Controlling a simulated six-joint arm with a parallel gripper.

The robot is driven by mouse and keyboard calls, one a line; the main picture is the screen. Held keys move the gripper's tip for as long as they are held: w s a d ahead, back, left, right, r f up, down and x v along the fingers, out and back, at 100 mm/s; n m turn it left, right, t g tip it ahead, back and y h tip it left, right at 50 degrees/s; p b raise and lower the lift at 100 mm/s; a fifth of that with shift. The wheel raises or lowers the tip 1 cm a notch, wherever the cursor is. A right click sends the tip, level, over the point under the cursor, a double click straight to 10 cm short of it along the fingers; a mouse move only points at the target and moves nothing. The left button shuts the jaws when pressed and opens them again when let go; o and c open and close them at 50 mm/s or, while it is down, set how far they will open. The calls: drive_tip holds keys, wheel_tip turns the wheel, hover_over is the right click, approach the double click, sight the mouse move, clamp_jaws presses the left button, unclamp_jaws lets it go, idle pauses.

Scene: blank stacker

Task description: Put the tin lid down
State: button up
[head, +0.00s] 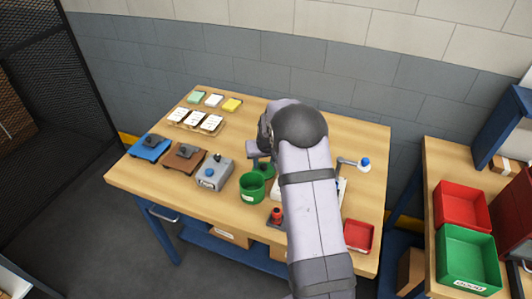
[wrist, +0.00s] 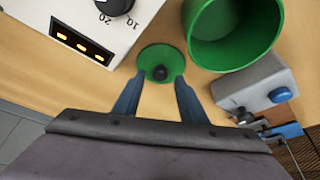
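The tin lid (wrist: 148,58) is a green disc with a black knob and appears to lie flat on the wooden table; in the head view it also shows (head: 266,173), partly hidden by my arm. My gripper (wrist: 160,79) is open over the near part of the lid, one blue finger on each side of the knob, with clear gaps between knob and fingers. The open green tin (wrist: 212,48) stands beside the lid, upper right in the wrist view; it also shows in the head view (head: 251,190).
A white device with a dial (wrist: 62,22) lies left of the lid in the wrist view. A grey box with a blue button (head: 213,175) stands close to the tin. A red tray (head: 359,237) sits at the table's right. Bare wood shows around the lid.

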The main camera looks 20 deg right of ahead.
drive_tip(key=d+b+v, duration=0.1)
drive_tip(key=b+v, duration=0.1)
drive_tip(key=v, duration=0.8)
drive_tip(key=shift+s+a, duration=0.15)
drive_tip(key=shift+a, duration=0.35)
drive_tip(key=s+a+f+n+g, duration=0.1)
drive_tip(key=s+a, duration=0.3)
drive_tip(key=s, duration=0.6)
drive_tip(key=s+a+f+g, duration=0.1)
drive_tip(key=s+a, duration=0.4)
drive_tip(key=s, duration=0.5)
drive_tip(key=s+a+f+n+g+y, duration=0.1)
drive_tip(key=s+a, duration=0.3)
drive_tip(key=s, duration=0.5)
drive_tip(key=shift+s+a+f+n+g, duration=0.3)
drive_tip(key=shift+s+f+g, duration=0.1)
drive_tip(key=shift+f+g, duration=0.3)
drive_tip(key=shift+f+b, duration=0.2)
drive_tip(key=shift+b, duration=0.15)
